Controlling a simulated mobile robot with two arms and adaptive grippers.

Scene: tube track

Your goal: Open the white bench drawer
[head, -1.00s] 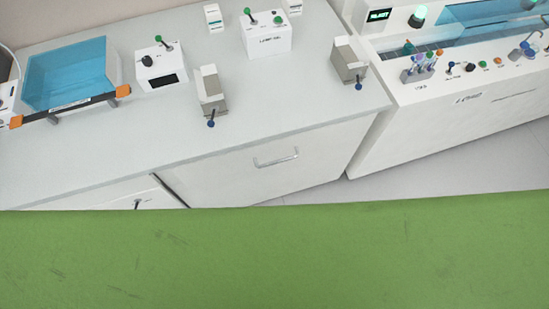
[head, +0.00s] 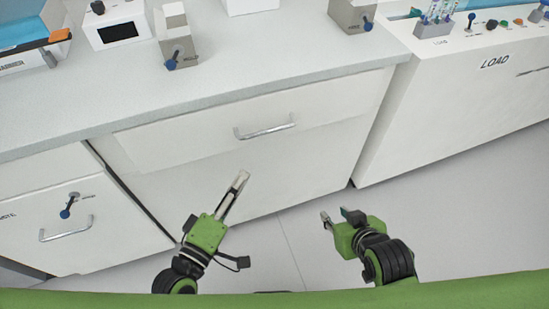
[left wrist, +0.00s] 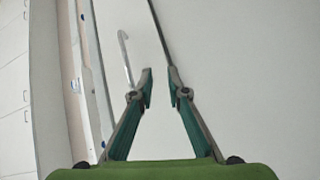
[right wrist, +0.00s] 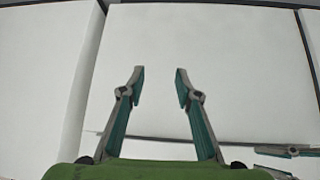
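The white bench drawer (head: 190,135) is the wide front panel under the grey benchtop in the head view. A metal bar handle (head: 265,128) sits on its face. My left gripper (head: 241,179) is below and slightly left of the handle, apart from it. In the left wrist view its fingers (left wrist: 159,78) are open and empty, and the handle (left wrist: 124,58) shows beyond the left finger. My right gripper (head: 333,214) is lower and further right, away from the handle. In the right wrist view its fingers (right wrist: 160,72) are open and empty, facing a plain white panel.
A second white cabinet front (head: 110,225) with a handle and a blue-knobbed lock stands at lower left. A white LOAD unit (head: 450,110) is at the right, beyond a floor gap. Grey blocks with blue knobs (head: 178,45) stand on the benchtop. Floor (head: 310,245) shows between the grippers.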

